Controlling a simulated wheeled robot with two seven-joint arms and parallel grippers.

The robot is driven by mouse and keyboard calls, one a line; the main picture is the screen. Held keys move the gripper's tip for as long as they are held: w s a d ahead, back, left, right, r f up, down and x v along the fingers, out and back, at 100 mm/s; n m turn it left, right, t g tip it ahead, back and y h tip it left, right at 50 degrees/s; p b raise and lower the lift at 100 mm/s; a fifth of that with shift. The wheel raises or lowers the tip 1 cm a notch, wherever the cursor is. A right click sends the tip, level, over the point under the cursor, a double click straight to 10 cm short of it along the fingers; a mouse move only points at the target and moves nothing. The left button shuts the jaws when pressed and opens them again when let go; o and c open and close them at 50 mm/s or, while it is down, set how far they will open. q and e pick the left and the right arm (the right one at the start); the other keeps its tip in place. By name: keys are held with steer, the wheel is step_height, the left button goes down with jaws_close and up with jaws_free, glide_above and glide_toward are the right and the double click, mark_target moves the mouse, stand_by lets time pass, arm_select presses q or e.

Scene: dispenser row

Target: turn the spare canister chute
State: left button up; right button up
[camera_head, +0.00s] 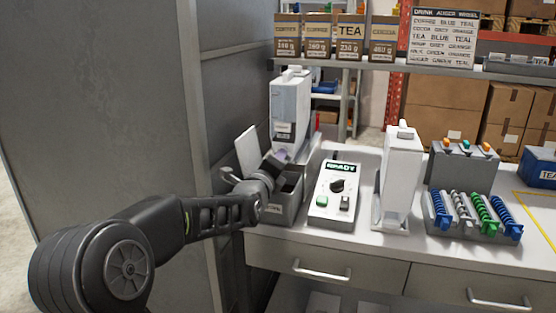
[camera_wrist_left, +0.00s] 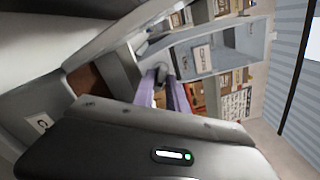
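A tall grey canister (camera_head: 290,112) with a label stands at the back left of the counter; it also shows in the left wrist view (camera_wrist_left: 227,52). A white canister (camera_head: 401,165) stands upright on the counter, right of the control box. My left gripper (camera_head: 279,158) is at the low end of the grey canister, above an open grey bin. In the left wrist view, the purple fingers (camera_wrist_left: 168,92) reach to a small dark part (camera_wrist_left: 157,73) below the canister. I cannot tell whether they grip it. The chute is not clearly seen. My right gripper is out of view.
The grey bin (camera_head: 286,212) has its lid (camera_head: 247,150) raised, close to my left gripper. A control box (camera_head: 336,192) reading READY stands right of it. A rack of coloured augers (camera_head: 472,213) is farther right. A grey cabinet wall (camera_head: 110,100) rises on the left.

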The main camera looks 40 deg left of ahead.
arm_select(q)
steer(key=shift+o, duration=1.4)
steer(key=v, duration=0.7)
steer(key=shift+s+d+b, duration=0.15)
steer(key=shift+s+b, duration=0.2)
steer(key=shift+s, duration=0.05)
